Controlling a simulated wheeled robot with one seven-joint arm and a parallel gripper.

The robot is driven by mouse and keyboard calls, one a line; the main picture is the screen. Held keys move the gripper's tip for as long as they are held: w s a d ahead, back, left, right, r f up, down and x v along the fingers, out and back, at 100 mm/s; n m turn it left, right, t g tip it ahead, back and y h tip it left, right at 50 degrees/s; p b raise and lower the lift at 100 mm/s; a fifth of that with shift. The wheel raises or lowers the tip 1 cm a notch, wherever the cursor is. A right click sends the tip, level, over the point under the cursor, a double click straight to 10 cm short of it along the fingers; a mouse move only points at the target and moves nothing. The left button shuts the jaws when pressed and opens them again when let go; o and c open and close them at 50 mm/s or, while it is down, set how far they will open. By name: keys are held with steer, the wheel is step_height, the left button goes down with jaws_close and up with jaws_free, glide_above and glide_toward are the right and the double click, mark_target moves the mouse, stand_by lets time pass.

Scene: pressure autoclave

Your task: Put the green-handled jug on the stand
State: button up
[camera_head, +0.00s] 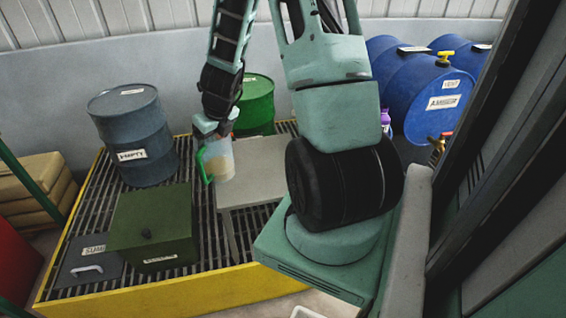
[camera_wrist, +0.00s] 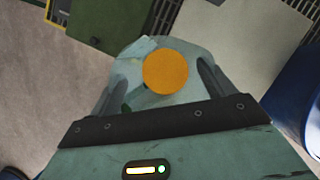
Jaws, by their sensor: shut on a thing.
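The green-handled jug (camera_head: 219,164) is a clear, pale container with tan contents and a green handle on its left. My gripper (camera_head: 216,126) is shut on its top, and the jug hangs roughly upright. In the wrist view an orange round top (camera_wrist: 165,71) shows between the fingers of my gripper (camera_wrist: 160,82); the jug's body below is mostly hidden. The stand (camera_head: 262,180) is a small grey table with a bare visible top, partly hidden behind my arm. It also shows in the wrist view (camera_wrist: 262,42). In the head view the jug overlaps the stand's left edge; its height above cannot be told.
A yellow-edged grating (camera_head: 75,225) lies under the stand.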

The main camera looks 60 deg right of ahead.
mark_target(208, 158)
steer(key=a+f+m+b, duration=0.1)
steer(key=m, duration=0.1)
steer(key=a+f+m+g+h+b, duration=0.1)
steer(key=a+m, duration=0.1)
steer(key=m, duration=0.1)
steer(key=s+a+f+m+h+b, duration=0.1)
steer(key=m, duration=0.1)
steer(key=shift+a+f+m, duration=0.25)
steer(key=shift+f+m, duration=0.05)
steer(key=shift+f, duration=0.1)
steer(key=s+a+f+m+g+h+b, duration=0.2)
steer(key=s+a+m+g, duration=0.15)
steer(key=s+m, duration=0.4)
steer(key=s+d+p, duration=0.1)
steer(key=d+p, duration=0.3)
steer(key=d, duration=1.1)
steer(key=s+d+f+m+p, duration=0.1)
steer(key=d+p, duration=0.3)
steer(key=d, duration=1.1)
steer(key=shift+s+d+f+y, duration=0.3)
steer(key=shift+s+d, duration=0.1)
steer(key=shift+s, duration=0.2)
steer(key=shift+f+m, duration=0.1)
steer(key=shift+m, duration=0.15)
steer(key=shift+f+b, duration=0.15)
steer(key=shift+b, duration=0.15)
steer(key=o, duration=1.4)
steer(key=shift+o, duration=0.2)
